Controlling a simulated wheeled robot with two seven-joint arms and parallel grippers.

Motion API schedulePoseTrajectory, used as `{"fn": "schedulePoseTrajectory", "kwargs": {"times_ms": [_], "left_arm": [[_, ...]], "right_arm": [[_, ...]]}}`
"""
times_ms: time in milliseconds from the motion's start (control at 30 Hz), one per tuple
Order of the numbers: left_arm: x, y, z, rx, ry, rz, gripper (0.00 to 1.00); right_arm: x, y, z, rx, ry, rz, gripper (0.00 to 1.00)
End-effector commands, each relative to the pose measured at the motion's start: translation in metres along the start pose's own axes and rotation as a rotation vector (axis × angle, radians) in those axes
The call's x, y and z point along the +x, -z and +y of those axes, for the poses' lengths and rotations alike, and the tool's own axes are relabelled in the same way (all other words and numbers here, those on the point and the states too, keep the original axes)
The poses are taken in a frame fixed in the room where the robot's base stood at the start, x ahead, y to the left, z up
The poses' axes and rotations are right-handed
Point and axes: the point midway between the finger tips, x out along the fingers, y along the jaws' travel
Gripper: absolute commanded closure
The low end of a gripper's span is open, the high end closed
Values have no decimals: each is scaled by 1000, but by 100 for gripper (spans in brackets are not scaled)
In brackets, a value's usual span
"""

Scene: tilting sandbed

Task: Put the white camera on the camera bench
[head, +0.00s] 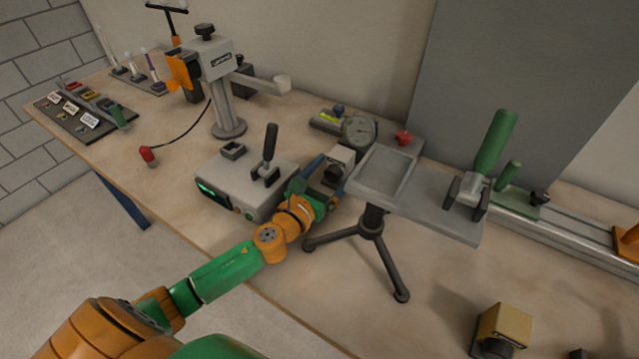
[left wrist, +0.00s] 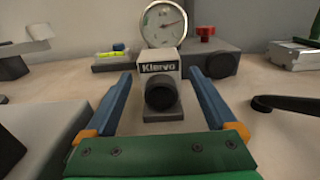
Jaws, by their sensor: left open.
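The white camera (head: 341,155) stands on the table behind the tripod. In the left wrist view the white camera (left wrist: 158,66) shows its black lens and a "Klervo" label, upright on a grey foot. My right gripper is out of view.
A grey box with a black lever (head: 245,182) stands left of my gripper. A dial gauge (head: 358,130) is behind the camera, and a grey box with a red knob (head: 404,137) is beside it. A tan camera-like box (head: 503,325) sits front right. A rail (head: 570,232) runs right.

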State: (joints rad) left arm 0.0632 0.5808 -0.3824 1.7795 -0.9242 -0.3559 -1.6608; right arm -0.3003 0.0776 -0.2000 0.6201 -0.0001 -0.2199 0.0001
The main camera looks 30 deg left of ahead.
Motion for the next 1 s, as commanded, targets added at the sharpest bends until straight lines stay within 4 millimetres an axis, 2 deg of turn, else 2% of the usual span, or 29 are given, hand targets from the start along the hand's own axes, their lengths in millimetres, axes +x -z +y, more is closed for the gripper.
{"fn": "schedulePoseTrajectory", "kwargs": {"times_ms": [100, 300, 500, 667, 1000], "left_arm": [[-26, 2, 0, 1, 1, 3, 9], [-63, 2, 0, 1, 2, 3, 9], [-87, 2, 0, 0, 1, 2, 9], [-94, 0, 0, 1, 0, 0, 9], [-94, 0, 0, 1, 0, -1, 9]], "right_arm": [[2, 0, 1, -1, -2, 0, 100], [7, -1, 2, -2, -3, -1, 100], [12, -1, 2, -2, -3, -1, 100], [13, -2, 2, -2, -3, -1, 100], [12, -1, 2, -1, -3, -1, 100]]}}
